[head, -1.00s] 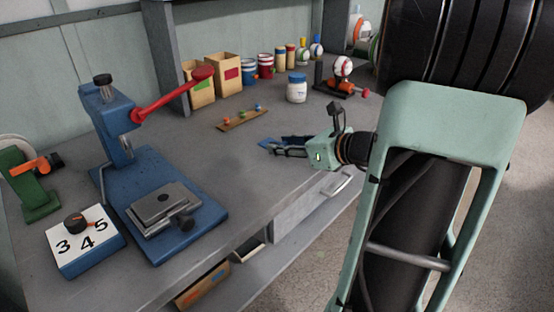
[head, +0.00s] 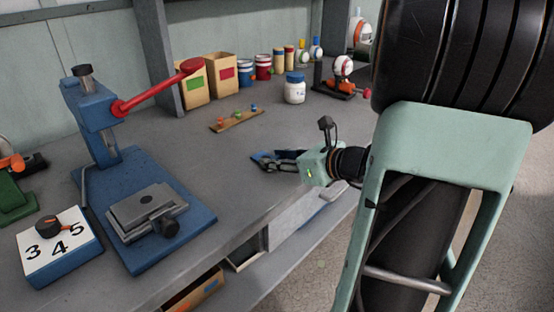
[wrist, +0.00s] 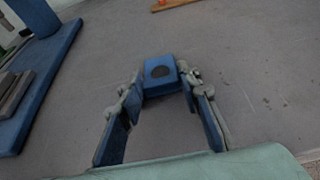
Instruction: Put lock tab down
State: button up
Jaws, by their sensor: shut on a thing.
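My gripper (head: 276,160) is over the right part of the grey bench, near its front edge. In the wrist view my gripper (wrist: 162,90) has its two fingers on either side of a small blue block with a dark round spot, which I take to be the lock tab (wrist: 160,74). The gripper is shut on it at the fingertips. In the head view the lock tab (head: 260,156) shows as a small blue patch at the tips. I cannot tell whether it touches the bench.
The blue ball press (head: 105,130) with a red lever stands on the left, with a numbered dial box (head: 58,262) in front. A wooden strip with coloured pegs (head: 236,123), a white jar (head: 294,92) and a ball stand (head: 342,80) are behind. The bench between is clear.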

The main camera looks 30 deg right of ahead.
jog(key=o, duration=0.8)
jog(key=shift+f, duration=0.15)
jog(key=shift+o, duration=0.2)
jog(key=shift+r, duration=0.3)
jog(key=p+v, duration=0.4)
jog(key=v, duration=0.8)
jog(key=shift+w, duration=0.1)
